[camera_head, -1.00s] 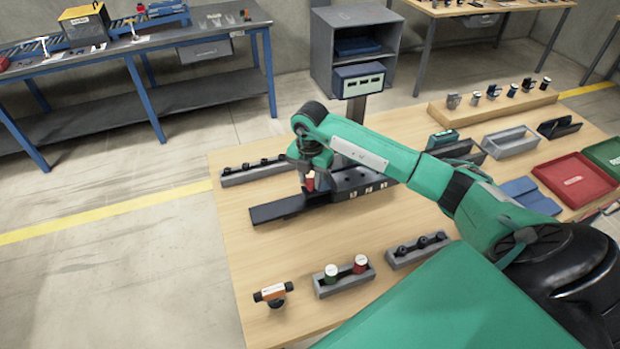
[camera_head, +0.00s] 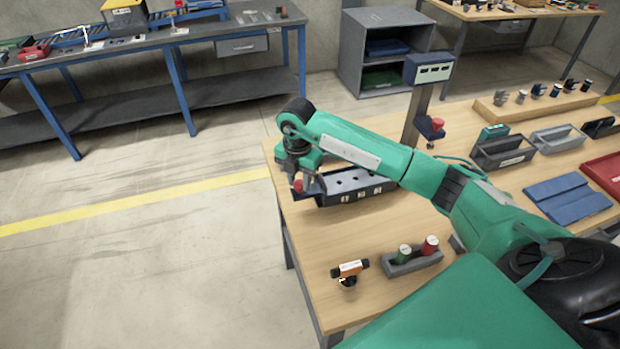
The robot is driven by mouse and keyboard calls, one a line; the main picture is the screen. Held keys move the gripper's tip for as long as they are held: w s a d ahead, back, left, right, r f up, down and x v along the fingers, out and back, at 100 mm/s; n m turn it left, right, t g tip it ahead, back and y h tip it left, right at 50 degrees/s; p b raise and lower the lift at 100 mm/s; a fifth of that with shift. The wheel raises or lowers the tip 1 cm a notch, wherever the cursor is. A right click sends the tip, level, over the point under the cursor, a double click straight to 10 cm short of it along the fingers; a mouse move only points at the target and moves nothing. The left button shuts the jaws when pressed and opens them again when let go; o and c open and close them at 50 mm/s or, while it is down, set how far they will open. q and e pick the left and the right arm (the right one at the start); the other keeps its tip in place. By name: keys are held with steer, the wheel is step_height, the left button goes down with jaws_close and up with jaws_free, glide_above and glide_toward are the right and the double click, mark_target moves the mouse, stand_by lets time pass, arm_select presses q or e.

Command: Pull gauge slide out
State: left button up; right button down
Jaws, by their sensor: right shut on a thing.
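The gauge slide (camera_head: 350,194) is a dark tray with several pale labels on its near side and holes in its top. It lies near the left edge of the wooden table. My right gripper (camera_head: 298,182) is at the slide's left end, shut on its red-tipped handle (camera_head: 297,187). My fingers partly hide the handle. The track under the slide is hidden. The gauge post (camera_head: 414,118) with a display box (camera_head: 429,69) on top stands behind my right forearm. My left gripper is out of view.
Grey bins (camera_head: 503,152), a blue plate (camera_head: 567,198) and a red tray (camera_head: 608,170) are to the right. Bare floor lies left of the table.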

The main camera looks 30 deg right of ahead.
steer(key=shift+w+a, duration=0.15)
steer(key=shift+a, duration=0.55)
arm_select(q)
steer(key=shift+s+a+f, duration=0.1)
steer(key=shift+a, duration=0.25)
arm_select(e)
steer(key=c, duration=1.3)
jaws_free()
steer(key=shift+a, duration=0.1)
steer(key=shift+o, duration=1.2)
steer(key=shift+w+a, duration=0.15)
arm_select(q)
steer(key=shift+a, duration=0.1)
